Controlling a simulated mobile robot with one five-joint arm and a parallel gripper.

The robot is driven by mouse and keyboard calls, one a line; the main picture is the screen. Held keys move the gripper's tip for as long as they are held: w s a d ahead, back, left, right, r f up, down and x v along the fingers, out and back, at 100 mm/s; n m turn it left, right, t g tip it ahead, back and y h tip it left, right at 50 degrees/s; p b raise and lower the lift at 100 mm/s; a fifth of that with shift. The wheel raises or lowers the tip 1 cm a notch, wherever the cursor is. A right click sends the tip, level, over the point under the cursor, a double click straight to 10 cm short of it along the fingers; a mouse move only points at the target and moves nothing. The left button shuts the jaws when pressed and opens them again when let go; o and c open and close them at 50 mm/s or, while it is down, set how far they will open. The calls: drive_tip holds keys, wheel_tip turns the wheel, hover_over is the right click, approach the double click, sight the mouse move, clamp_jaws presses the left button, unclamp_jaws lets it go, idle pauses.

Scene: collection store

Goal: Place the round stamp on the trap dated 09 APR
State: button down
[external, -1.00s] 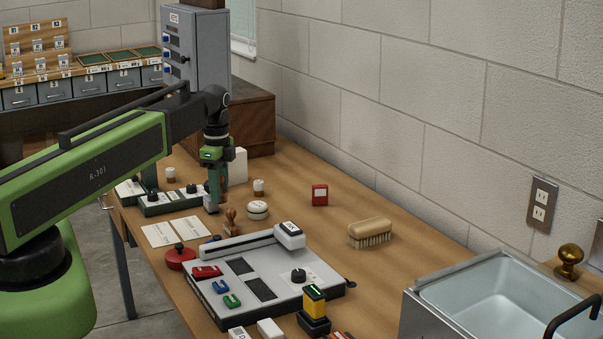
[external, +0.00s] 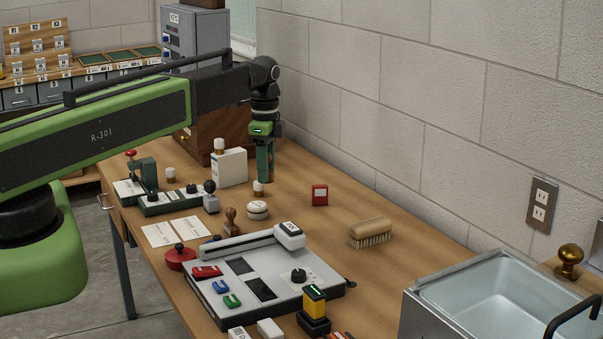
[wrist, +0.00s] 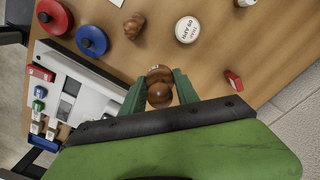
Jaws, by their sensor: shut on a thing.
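My gripper (external: 265,178) hangs upright in the air above the table, toward the wall. In the wrist view its green fingers (wrist: 159,90) are shut on a brown wooden stamp (wrist: 159,74) with a round knob. The stamp's lower end is hidden, so its face shape cannot be told. The trap, a round white tin marked 09 APR (wrist: 188,29), lies flat on the table. It also shows in the external view (external: 257,209), below and slightly left of the gripper, apart from it. Another wooden stamp (external: 231,222) stands left of the trap.
The grey device (external: 265,275), red round pad (external: 180,257) and blue round pad (wrist: 92,40) are nearer. A sink (external: 490,290) is at front right.

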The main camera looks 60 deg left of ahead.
drive_tip(key=w+d, duration=0.2)
drive_tip(key=d, duration=0.1)
drive_tip(key=b, duration=0.7)
hover_over(257, 205)
drive_tip(key=shift+m, duration=0.3)
drive_tip(key=f, duration=0.6)
drive_tip(key=shift+w+d+f, duration=0.1)
drive_tip(key=shift+w, duration=0.1)
drive_tip(key=shift+s+a, duration=0.1)
drive_tip(key=shift+a, duration=0.1)
wheel_tip(257, 205, down, 4)
drive_tip(key=b, duration=0.4)
drive_tip(key=shift+f, duration=0.2)
drive_tip(key=shift+r, duration=0.25)
drive_tip(key=shift+f, duration=0.15)
drive_tip(key=c, duration=0.9)
unclamp_jaws()
